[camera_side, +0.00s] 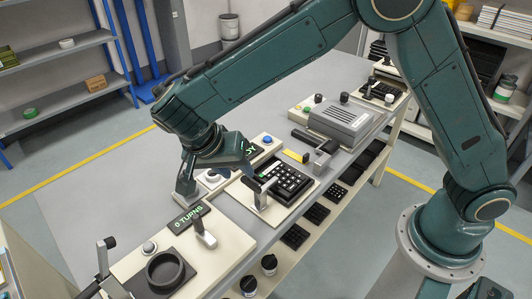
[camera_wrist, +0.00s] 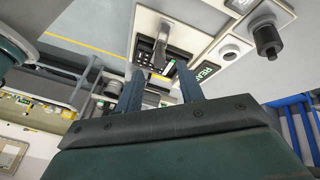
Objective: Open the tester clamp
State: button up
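The tester is a cream station on the bench with a dark keypad (camera_side: 290,181) full of white keys seated in it. My gripper (camera_side: 249,172) is just above and left of the clamp in the side view. In the wrist view, my gripper (camera_wrist: 162,82) has its two fingers apart with nothing between the tips. The clamp's grey lever (camera_wrist: 161,48) shows beyond the fingertips, over part of the keypad. I cannot tell whether a finger touches it.
A lit display (camera_wrist: 207,71) and a blue button (camera_side: 267,140) sit beside the tester. A second station with a "0 TURNS" display (camera_side: 188,217) and a round black cup (camera_side: 165,269) is nearer the camera. A grey boxy machine (camera_side: 340,122) stands farther along the bench.

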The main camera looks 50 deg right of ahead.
aim_at(244, 179)
jog(key=shift+x, duration=3.95)
grip_shut()
